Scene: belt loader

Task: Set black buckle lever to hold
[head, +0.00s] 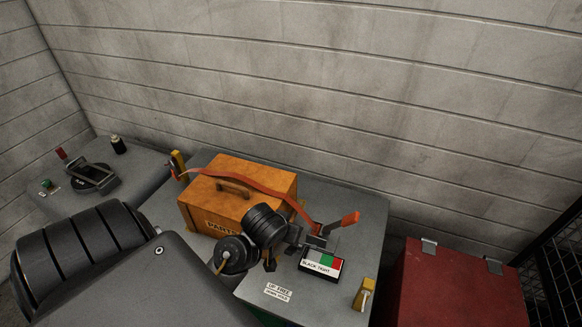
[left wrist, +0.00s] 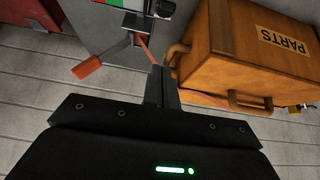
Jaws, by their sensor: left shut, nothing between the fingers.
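The black buckle (head: 318,240) sits on the grey bench beside the orange parts box (head: 213,204). Its lever has an orange-red handle (head: 349,219), raised and slanting up to the right. The handle also shows in the left wrist view (left wrist: 88,68), left of my fingers. A sign reading BLACK TIGHT (head: 320,262), with green and red patches, stands in front of the buckle. My left gripper (left wrist: 162,72) is shut and empty, apart from the handle in that view. In the head view my left wrist partly hides the box and fingers. My right gripper is not in view.
An orange strap (head: 248,179) runs over the box to the buckle. A label (head: 279,291) lies on the bench front; yellow posts (head: 364,294) stand at its corners. Another lever device (head: 93,178) is at the left. A red case (head: 455,285) stands at the right.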

